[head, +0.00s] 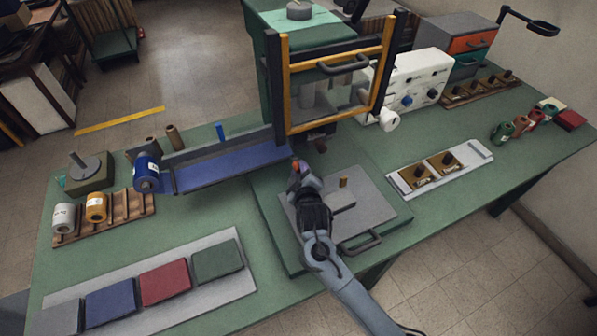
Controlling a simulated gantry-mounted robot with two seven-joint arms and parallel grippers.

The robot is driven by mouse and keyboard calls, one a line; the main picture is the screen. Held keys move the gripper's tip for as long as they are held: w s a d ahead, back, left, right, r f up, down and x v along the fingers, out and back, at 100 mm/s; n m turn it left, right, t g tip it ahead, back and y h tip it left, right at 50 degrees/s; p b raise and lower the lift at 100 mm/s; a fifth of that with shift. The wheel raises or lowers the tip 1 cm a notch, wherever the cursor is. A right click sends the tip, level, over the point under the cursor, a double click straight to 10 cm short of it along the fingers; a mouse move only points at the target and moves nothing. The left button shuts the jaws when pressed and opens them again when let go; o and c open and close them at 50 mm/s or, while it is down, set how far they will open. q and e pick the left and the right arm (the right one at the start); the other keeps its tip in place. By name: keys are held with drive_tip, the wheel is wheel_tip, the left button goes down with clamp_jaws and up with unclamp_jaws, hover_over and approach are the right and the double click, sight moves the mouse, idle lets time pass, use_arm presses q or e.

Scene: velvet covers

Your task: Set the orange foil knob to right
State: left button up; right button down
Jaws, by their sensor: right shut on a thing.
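My right gripper (297,172) reaches in from the bottom, over the back left of the press's grey plate. It is shut on a small orange-red thing (296,164), mostly hidden by the fingers; I cannot tell what it is. A white control box (418,72) stands at the back right, with a blue knob (407,100) and a dark knob (433,93) on its front. I cannot make out an orange knob on it. My left gripper is out of view.
The press's yellow-edged guard frame (335,90) stands just behind my right gripper. A blue tray (220,162) lies to its left, and a grey plate (350,215) with a handle is under my arm. Coloured covers (165,282) lie at the front left.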

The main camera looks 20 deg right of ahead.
drive_tip(key=d+p, duration=0.1)
drive_tip(key=d, duration=0.2)
drive_tip(key=d+p, duration=0.1)
drive_tip(key=d, duration=0.2)
drive_tip(key=d+p, duration=0.1)
drive_tip(key=d, duration=0.3)
drive_tip(key=shift+w+r, duration=0.15)
drive_tip(key=shift+w, duration=0.15)
drive_tip(key=d+p, duration=0.1)
drive_tip(key=d, duration=1.2)
drive_tip(key=shift+w+d+f, duration=0.15)
drive_tip(key=shift+w+f, duration=0.1)
drive_tip(key=shift+w, duration=0.2)
drive_tip(key=c, duration=1.3)
unclamp_jaws()
drive_tip(key=o, duration=0.5)
drive_tip(key=shift+d+r, duration=0.1)
drive_tip(key=shift+d, duration=0.1)
drive_tip(key=shift+c, duration=0.2)
drive_tip(key=shift+a, duration=0.1)
